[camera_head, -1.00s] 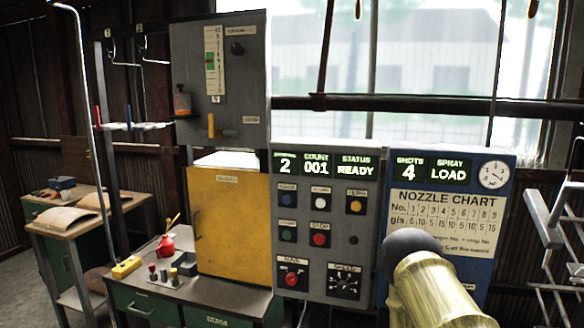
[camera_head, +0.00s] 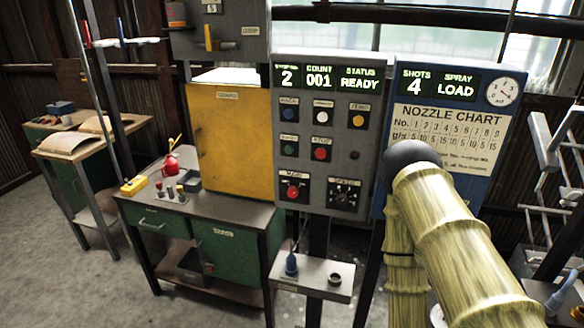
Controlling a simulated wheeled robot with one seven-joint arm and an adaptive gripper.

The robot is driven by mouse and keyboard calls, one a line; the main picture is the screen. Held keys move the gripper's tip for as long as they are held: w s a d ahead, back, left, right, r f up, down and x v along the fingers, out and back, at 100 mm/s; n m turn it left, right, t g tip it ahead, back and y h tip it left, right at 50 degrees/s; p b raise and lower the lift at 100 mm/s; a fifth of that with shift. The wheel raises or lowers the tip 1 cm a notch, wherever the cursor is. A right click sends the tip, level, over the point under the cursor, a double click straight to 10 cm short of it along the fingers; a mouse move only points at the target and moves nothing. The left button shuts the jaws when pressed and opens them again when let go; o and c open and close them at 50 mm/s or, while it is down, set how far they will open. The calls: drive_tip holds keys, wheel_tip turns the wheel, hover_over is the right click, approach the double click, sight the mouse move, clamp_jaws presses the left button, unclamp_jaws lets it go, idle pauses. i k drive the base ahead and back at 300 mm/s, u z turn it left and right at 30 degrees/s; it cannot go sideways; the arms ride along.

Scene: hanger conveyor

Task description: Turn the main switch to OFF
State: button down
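The grey control panel (camera_head: 365,112) stands upright in the middle of the view, with lit displays reading 2, 001 and READY. At its lower left is a red rotary knob (camera_head: 292,192) on a dark plate; its label looks like MAIN but is too small to read surely, and I cannot tell its position. A black dial (camera_head: 343,195) sits to its right. Push buttons in blue, white, yellow, green and red are above. My yellowish arm rises at the lower right, in front of the blue panel. My gripper is not in view.
The blue spray panel (camera_head: 404,85) with its nozzle chart stands right of the control panel. A yellow cabinet (camera_head: 232,140) sits on the green bench (camera_head: 165,222) at left. A small shelf (camera_head: 312,272) with a blue item juts out below the panel. Metal racks (camera_head: 545,150) are at right.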

sight(293, 192)
drive_tip(key=z, duration=1.75)
drive_tip(key=k, duration=1.2)
drive_tip(key=u, duration=1.6)
drive_tip(key=i, duration=0.5)
drive_tip(key=u, duration=0.1)
